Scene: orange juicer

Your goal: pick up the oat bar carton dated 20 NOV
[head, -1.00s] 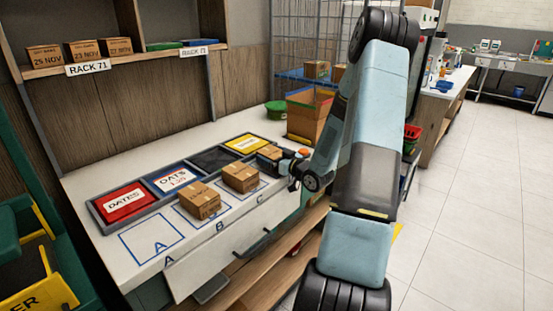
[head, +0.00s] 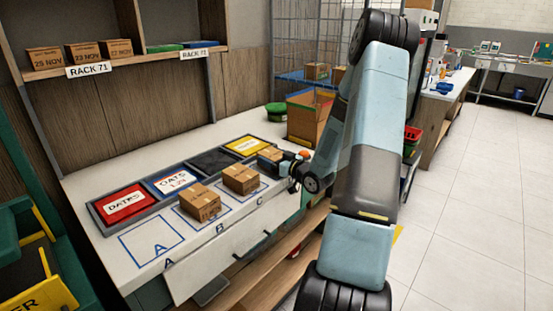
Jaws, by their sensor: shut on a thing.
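My gripper (head: 284,157) is at the far right end of the counter, shut on a small brown carton (head: 270,155). The held carton is close to the yellow-labelled bin; whether it touches the counter is unclear. A brown carton (head: 200,201) sits on the square marked B, and another carton (head: 240,179) sits on the square marked C. Three dated cartons stand on the upper shelf: the left one (head: 45,58) seems to read 25 NOV, the middle one (head: 82,51) 23 NOV, the right one (head: 116,47) 22 NOV. No date on the held carton is legible.
Square A (head: 152,239) is empty. Behind the squares is a row of bins with a red DATES label (head: 125,202), a white OATS label (head: 177,181) and a yellow label (head: 247,146). An open cardboard box (head: 308,118) and a green container (head: 277,112) stand at the back.

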